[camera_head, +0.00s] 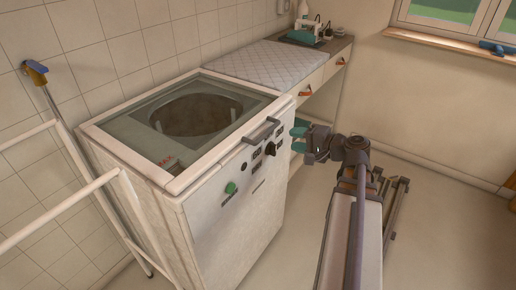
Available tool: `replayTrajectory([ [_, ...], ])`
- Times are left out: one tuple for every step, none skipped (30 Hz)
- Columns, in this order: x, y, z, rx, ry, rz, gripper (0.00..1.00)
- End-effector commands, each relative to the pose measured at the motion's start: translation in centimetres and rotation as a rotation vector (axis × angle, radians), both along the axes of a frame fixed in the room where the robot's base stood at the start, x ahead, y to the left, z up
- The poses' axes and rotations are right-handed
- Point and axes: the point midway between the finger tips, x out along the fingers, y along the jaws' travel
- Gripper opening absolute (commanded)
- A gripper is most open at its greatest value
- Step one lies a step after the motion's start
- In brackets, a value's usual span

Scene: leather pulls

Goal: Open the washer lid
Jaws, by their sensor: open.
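The white washer (226,219) stands against the tiled wall. Its lid (110,148) lies flat on top, with a pale frame around a greenish see-through panel. The round drum opening (195,114) shows through the panel. A dark grey handle (262,132) sits at the lid's front edge, toward the right. My gripper (296,137) is open and empty, just right of the handle and the washer's front. Its teal fingertips point toward the washer and look apart from the handle, though the exact gap is hard to tell.
A green button (231,188) and a black knob (270,149) are on the washer's front panel. A counter with a quilted mat (262,62) adjoins behind. The floor at right is mostly clear.

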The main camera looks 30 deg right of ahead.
Motion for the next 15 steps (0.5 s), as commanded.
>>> replayTrajectory([
  [0.1,-0.1,0.4,0.012,-0.012,-0.007,0.41],
  [0.1,-0.1,0.4,0.013,-0.011,-0.011,0.41],
  [0.2,-0.1,0.3,0.014,-0.01,-0.011,0.41],
  [0.3,0.0,0.3,0.012,-0.009,-0.009,0.41],
  [0.4,0.1,0.2,0.013,-0.009,-0.008,0.41],
  [0.7,0.3,0.1,0.012,-0.008,-0.006,0.41],
  [1.1,0.5,0.0,0.012,-0.008,-0.006,0.41],
  [1.5,0.7,-0.2,0.012,-0.008,-0.006,0.41],
  [2.1,1.1,-0.4,0.012,-0.008,-0.004,0.41],
  [2.7,1.4,-0.5,0.012,-0.008,-0.004,0.41],
  [3.3,1.7,-0.7,0.011,-0.007,-0.004,0.41],
  [4.2,2.2,-0.9,0.011,-0.007,-0.004,0.41],
  [4.9,2.6,-1.1,0.012,-0.007,-0.003,0.41],
  [5.5,3.0,-1.2,0.01,-0.007,-0.003,0.41],
  [6.3,3.4,-1.4,0.01,-0.007,-0.003,0.41],
])
